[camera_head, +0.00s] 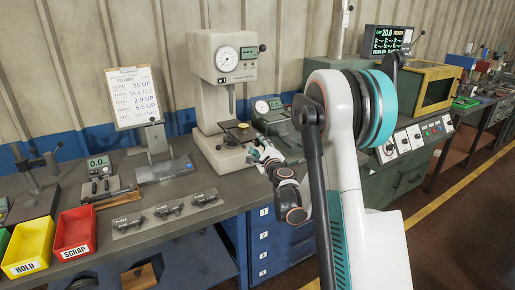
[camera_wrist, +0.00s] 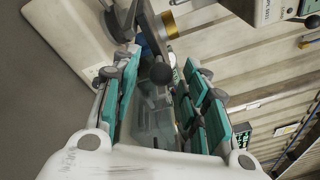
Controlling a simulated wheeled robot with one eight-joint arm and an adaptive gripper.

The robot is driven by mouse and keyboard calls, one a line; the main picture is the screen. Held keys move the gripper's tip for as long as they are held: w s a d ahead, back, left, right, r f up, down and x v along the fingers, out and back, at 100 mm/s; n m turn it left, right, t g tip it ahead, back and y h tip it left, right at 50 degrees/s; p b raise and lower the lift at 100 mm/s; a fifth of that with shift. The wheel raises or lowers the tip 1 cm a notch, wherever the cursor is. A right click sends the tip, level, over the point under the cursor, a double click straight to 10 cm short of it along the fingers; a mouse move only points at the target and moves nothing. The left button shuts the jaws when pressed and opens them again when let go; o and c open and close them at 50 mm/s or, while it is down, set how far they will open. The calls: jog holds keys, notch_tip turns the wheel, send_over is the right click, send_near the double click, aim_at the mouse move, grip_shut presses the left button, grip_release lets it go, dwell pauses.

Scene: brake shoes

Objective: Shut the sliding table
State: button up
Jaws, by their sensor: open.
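A pale bench tester (camera_head: 226,80) with a round dial stands on the grey bench. On its base is a dark plate with a small yellow piece (camera_head: 243,126), which I take to be the sliding table (camera_head: 236,134); how far out it sits I cannot tell. My gripper (camera_head: 262,155) is at the right front of the tester's base. In the wrist view my gripper (camera_wrist: 157,64) is open, with teal-padded fingers on both sides. A dark ball knob (camera_wrist: 161,73) shows between the fingers; contact is not clear. A gold cylinder (camera_wrist: 169,22) is beyond the fingertips.
A smaller dial instrument (camera_head: 268,112) stands close behind my gripper. Left on the bench are a clipboard (camera_head: 134,98), a stand (camera_head: 155,145), a plate with several small parts (camera_head: 168,211), a red scrap bin (camera_head: 75,233) and a yellow hold bin (camera_head: 28,249). An oven (camera_head: 435,88) is at right.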

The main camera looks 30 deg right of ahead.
aim_at(253, 138)
jog(key=shift+w+d, duration=0.1)
jog(key=shift+w, duration=0.75)
jog(key=shift+c, duration=0.2)
jog(key=shift+w, duration=0.1)
grip_shut()
jog(key=w, duration=0.4)
jog(key=shift+w, duration=0.15)
grip_release()
jog(key=shift+o, duration=0.2)
jog(key=shift+s+d+r, duration=0.1)
jog(key=shift+s+r, duration=0.05)
jog(key=shift+s, duration=0.1)
